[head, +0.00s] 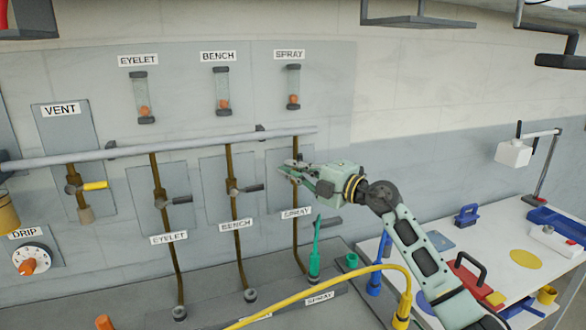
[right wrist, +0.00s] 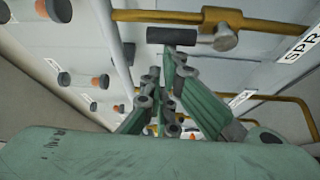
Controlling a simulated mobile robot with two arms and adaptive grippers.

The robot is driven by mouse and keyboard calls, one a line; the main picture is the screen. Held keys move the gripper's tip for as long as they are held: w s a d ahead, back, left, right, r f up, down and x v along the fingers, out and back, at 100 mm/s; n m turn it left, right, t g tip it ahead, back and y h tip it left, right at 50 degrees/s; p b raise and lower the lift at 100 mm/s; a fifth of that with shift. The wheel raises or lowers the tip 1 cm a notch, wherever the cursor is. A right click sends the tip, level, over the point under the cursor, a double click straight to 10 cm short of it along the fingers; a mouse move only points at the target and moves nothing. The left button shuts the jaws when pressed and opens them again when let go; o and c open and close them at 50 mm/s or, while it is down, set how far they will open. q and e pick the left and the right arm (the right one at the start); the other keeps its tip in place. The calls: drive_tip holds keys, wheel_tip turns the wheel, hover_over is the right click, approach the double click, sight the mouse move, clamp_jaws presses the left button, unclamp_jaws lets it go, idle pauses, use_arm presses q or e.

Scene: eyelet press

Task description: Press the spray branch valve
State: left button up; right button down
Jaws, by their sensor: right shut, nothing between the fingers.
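The spray branch valve is mostly hidden behind my right gripper (head: 292,167) in the head view. Its brown pipe (head: 297,240) shows below the gripper, beside the SPRAY label (head: 296,213). In the right wrist view, the valve's dark lever handle (right wrist: 172,36) and metal hub sit on the brass pipe (right wrist: 275,28), near a partly cut-off SPRAY label. My right gripper also shows there (right wrist: 160,80), shut and empty, its fingertips close to the handle. Whether they touch it I cannot tell. My left gripper is not in view.
The bench valve (head: 240,188) and eyelet valve (head: 170,201) stand left of the gripper. A grey header pipe (head: 190,147) runs above them. Below are a green upright tool (head: 315,250) and a yellow hose (head: 350,274). A white worktable (head: 490,262) with several items lies right.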

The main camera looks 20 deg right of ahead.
drive_tip(key=shift+d+r+m, duration=0.1)
drive_tip(key=shift+d+m, duration=0.15)
drive_tip(key=shift+m, duration=0.15)
drive_tip(key=d+f+m+t+h+b, duration=0.1)
drive_tip(key=d+m+t+h, duration=0.3)
drive_tip(key=m, duration=0.7)
drive_tip(key=d+f+m+t+h+b, duration=0.2)
drive_tip(key=d+m+t+h, duration=0.2)
drive_tip(key=m, duration=0.8)
drive_tip(key=shift+w+d+f+h, duration=0.15)
drive_tip(key=shift+d+f+h, duration=0.1)
drive_tip(key=shift+h, duration=0.45)
drive_tip(key=shift+r, duration=0.15)
